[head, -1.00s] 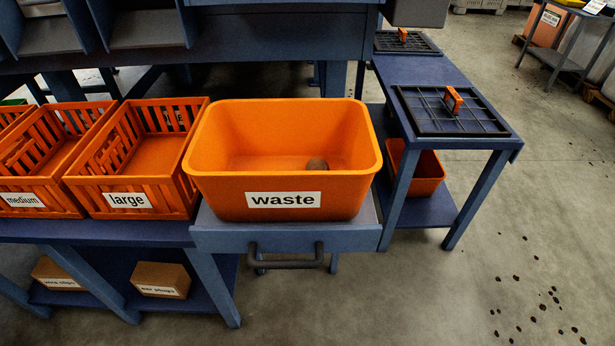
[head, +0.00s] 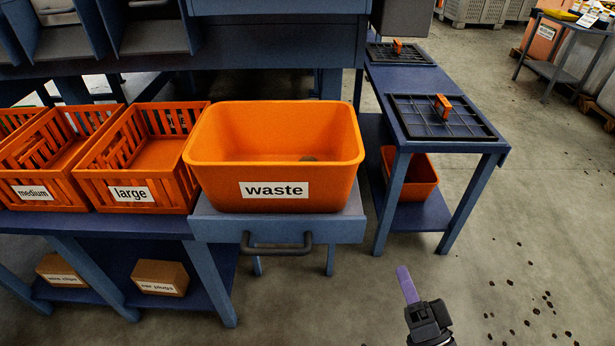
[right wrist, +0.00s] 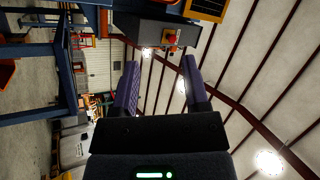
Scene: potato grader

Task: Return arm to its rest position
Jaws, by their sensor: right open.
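My right gripper (head: 408,285) shows at the lower right of the head view, above the bare floor and in front of the small side table. Its purple fingers also show in the right wrist view (right wrist: 160,88), spread apart with nothing between them. That view looks up toward the roof beams and hanging equipment. My left gripper is not in either view.
The orange waste bin (head: 275,190) stands on a pull-out shelf (head: 215,228) with a dark handle, a brown lump partly visible inside. Orange large (head: 150,195) and medium (head: 55,195) crates stand left. The side table (head: 388,85) bears grid lids.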

